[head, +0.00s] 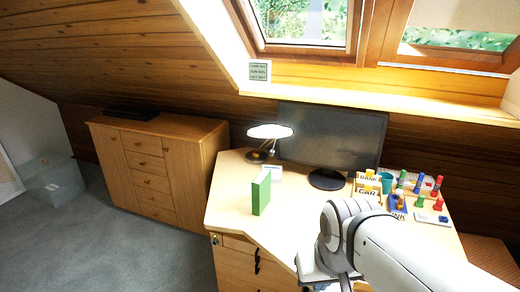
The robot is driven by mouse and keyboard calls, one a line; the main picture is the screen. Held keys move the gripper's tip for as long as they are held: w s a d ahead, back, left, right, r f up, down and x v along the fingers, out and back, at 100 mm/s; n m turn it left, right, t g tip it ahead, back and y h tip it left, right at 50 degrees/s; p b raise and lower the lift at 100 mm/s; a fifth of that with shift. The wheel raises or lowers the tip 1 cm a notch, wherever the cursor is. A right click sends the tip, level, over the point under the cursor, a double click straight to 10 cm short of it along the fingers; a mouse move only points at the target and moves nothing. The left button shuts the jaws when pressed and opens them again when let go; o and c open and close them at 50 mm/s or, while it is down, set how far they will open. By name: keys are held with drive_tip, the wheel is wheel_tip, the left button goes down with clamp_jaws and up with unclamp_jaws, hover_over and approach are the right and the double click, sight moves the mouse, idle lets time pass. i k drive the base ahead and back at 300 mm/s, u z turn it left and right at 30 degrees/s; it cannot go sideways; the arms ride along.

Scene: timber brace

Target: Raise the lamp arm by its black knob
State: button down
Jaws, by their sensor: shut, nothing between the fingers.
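A desk lamp stands on the light wood desk (226,203), left of the monitor. Its pale, glowing shade (269,131) hangs over a dark base (256,156), joined by a thin arm. The black knob is too small to make out. My arm reaches in from the lower right, in front of the desk's near part, with its wrist at the lower middle. The fingers of my gripper do not show. My arm is well apart from the lamp.
A green upright box (261,192) stands in front of the lamp, with a small white item (272,172) behind it. The black monitor (331,135) is right of the lamp. Letter blocks, a teal cup (387,182) and several coloured items crowd the right. A wooden cabinet (157,178) stands left.

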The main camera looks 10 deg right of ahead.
sight(272, 152)
drive_tip(key=z, duration=0.2)
drive_tip(key=i, duration=0.9)
drive_tip(key=u, duration=0.1)
